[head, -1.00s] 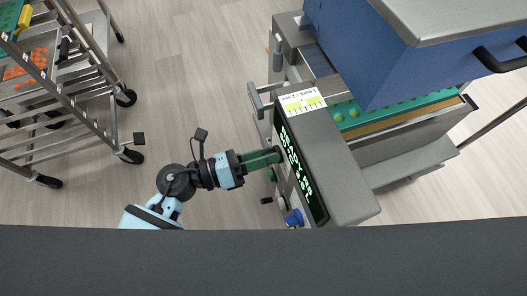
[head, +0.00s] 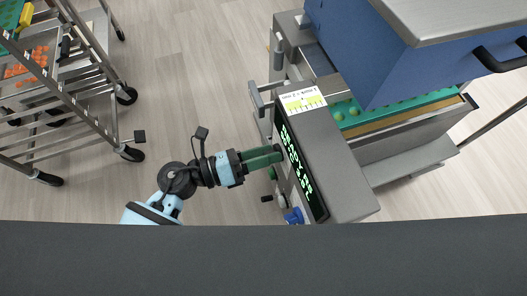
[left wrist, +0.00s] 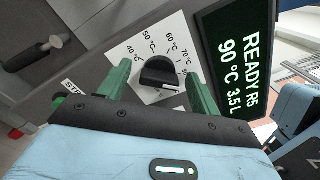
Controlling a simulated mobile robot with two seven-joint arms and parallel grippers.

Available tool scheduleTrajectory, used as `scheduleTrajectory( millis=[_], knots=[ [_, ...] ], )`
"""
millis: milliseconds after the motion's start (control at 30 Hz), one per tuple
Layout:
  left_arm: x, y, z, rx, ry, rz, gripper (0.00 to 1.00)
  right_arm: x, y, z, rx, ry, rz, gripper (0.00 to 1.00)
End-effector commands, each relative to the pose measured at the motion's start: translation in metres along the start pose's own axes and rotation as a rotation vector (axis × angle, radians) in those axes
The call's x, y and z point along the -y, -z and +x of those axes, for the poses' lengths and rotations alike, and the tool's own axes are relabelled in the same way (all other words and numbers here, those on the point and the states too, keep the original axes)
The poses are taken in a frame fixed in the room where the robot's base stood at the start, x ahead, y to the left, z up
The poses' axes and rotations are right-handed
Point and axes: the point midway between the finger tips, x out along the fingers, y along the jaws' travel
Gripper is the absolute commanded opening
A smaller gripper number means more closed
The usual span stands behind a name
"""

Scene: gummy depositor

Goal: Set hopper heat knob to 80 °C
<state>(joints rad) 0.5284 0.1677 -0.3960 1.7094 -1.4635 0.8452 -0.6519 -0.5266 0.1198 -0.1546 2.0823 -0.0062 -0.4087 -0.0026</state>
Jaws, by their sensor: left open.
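The black hopper heat knob (left wrist: 160,72) sits on a white dial plate (left wrist: 145,92) in the left wrist view. Marks of 40, 50, 60 and 70 °C show around it; the marks beyond 70 are not readable. A pale line shows on the knob's lower edge; I cannot tell its exact setting. My left gripper (left wrist: 158,70) is open, its green fingers on either side of the knob with gaps visible. In the head view the left gripper (head: 280,153) reaches the machine's front panel, and the knob is hidden there. My right gripper is not in view.
A display (left wrist: 235,60) beside the dial reads "READY R5 90 °C 3.5 L". A handle (left wrist: 40,50) projects at the upper left of the wrist view. In the head view a blue hopper (head: 390,50) stands behind the panel, and a wheeled rack (head: 70,90) stands left with clear floor between.

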Motion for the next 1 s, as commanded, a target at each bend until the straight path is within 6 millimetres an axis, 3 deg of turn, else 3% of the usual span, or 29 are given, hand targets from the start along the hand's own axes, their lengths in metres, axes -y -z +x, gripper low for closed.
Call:
scheduleTrajectory(
  millis=[167, 400, 600, 1000],
  knots=[
    [-0.001, 0.000, -0.014, -0.001, -0.003, 0.002, 0.64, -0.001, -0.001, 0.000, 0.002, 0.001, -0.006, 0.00],
    [-0.001, 0.001, -0.052, -0.002, -0.003, 0.001, 0.64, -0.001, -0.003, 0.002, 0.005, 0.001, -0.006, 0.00],
    [-0.001, 0.001, -0.074, -0.001, -0.002, 0.000, 0.64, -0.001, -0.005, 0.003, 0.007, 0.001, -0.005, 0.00],
    [0.000, 0.000, -0.078, 0.000, 0.000, 0.000, 0.64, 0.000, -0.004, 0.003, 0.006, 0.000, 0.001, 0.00]
  ],
)
